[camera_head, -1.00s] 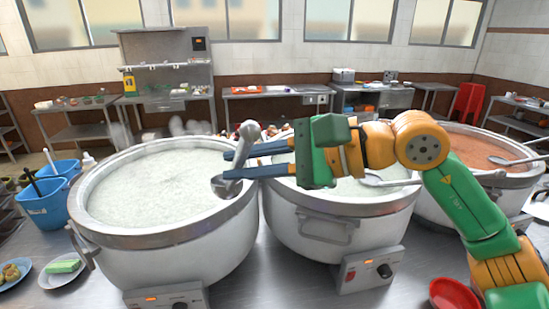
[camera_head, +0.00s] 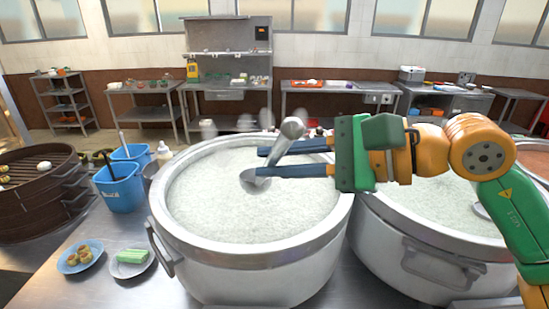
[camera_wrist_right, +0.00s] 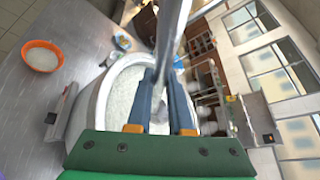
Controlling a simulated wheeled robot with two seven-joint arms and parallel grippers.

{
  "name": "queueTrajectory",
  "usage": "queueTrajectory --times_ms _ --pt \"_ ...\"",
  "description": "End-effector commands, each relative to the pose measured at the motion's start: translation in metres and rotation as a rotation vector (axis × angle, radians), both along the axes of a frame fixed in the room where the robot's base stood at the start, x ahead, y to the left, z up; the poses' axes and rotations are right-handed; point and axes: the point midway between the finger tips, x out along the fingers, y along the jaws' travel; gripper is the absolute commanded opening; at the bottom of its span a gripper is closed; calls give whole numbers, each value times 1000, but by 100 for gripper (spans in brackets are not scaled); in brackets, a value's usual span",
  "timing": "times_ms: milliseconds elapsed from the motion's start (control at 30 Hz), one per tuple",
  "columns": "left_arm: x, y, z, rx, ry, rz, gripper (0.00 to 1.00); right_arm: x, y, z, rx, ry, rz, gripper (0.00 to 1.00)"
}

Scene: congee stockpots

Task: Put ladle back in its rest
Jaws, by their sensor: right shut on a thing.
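My right gripper (camera_head: 266,161) is shut on the metal ladle (camera_head: 291,128), with its two blue fingers on either side of the handle. The ladle is tilted, its upper end above the fingers and its bowl (camera_head: 255,181) below them, over the near pot of white congee (camera_head: 210,205). I cannot tell whether the bowl touches the congee. In the right wrist view the ladle handle (camera_wrist_right: 172,28) runs up between the fingers, large and close. I cannot make out a ladle rest. My left gripper is not in view.
Blue buckets (camera_head: 118,190) with upright handles stand left of the pot, beside a dark steamer (camera_head: 38,205). Plates of food (camera_head: 80,258) and a green block (camera_head: 131,256) lie at the front left. A second congee pot (camera_head: 425,250) stands close on the right.

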Motion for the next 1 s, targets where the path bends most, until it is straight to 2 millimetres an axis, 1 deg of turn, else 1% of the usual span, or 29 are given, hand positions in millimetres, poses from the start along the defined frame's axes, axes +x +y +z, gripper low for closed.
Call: queueTrajectory --times_ms 33,167,367,500,600,700,1000 --pt "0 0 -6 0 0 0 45 0 0 -7 0 -1 0 0" --pt "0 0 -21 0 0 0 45 0 0 -24 0 -1 0 0" --pt "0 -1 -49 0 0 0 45 0 -1 -58 0 -1 -1 0" --pt "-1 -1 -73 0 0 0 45 0 -1 -83 0 -1 0 0" --pt "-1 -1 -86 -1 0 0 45 0 -1 -96 0 -1 0 0" --pt "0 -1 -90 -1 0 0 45 -1 -1 -100 0 -1 0 0" --pt "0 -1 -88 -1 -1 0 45 -1 -1 -98 0 -1 0 0"
